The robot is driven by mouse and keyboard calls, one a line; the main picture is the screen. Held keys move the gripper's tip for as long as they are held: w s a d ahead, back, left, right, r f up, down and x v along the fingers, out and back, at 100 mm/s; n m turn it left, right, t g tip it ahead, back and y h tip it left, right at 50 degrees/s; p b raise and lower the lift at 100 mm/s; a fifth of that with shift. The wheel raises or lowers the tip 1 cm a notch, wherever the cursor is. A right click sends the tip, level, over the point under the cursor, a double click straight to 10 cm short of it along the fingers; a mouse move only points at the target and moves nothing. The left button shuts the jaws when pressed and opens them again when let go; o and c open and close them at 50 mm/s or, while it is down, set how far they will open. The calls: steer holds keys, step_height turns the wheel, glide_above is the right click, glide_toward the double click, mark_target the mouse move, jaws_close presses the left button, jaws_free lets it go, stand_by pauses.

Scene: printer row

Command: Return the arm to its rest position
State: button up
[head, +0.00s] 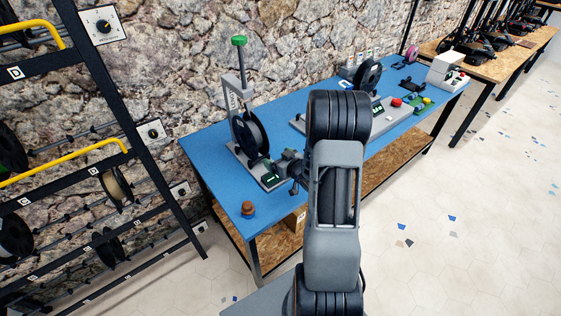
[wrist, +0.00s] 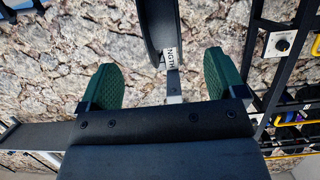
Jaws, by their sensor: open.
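My arm (head: 335,190) rises in the front middle of the head view, its grey and black links standing in front of the blue table (head: 215,150). In the wrist view my gripper (wrist: 160,70) has its two green pads wide apart, with nothing held between them. Beyond the pads are a dark curved part (wrist: 157,22) and a pale lettered post (wrist: 172,48), apart from the fingers as far as I can tell. In the head view the gripper is largely hidden behind or beside the arm.
A stand with a black spool (head: 250,135) and green knob (head: 239,41) is left of my arm. A small brown object (head: 248,209) sits at the table's near corner. A black rack (head: 125,125) stands left. Open tiled floor (head: 450,220) lies right.

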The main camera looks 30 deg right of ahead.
steer(key=shift+s+d+r, duration=0.1)
steer(key=shift+s+r, duration=0.1)
steer(key=shift+s, duration=0.5)
steer(key=s+d+f+m+g+h, duration=0.1)
steer(key=s+d+f+g+h, duration=0.1)
steer(key=s+d+f+g, duration=0.3)
steer(key=s+a+r+m+g+h, duration=0.2)
steer(key=s+a+g, duration=0.1)
steer(key=s+g, duration=0.2)
steer(key=s+a+r+y, duration=0.1)
steer(key=s+a+r, duration=0.3)
steer(key=a+r, duration=0.5)
steer(key=s+a+r+n+y, duration=0.1)
steer(key=s+a+r, duration=0.4)
steer(key=a+r, duration=0.4)
steer(key=shift+a+r+n+g, duration=0.2)
steer(key=shift+a+n+g, duration=0.1)
steer(key=shift+a, duration=0.15)
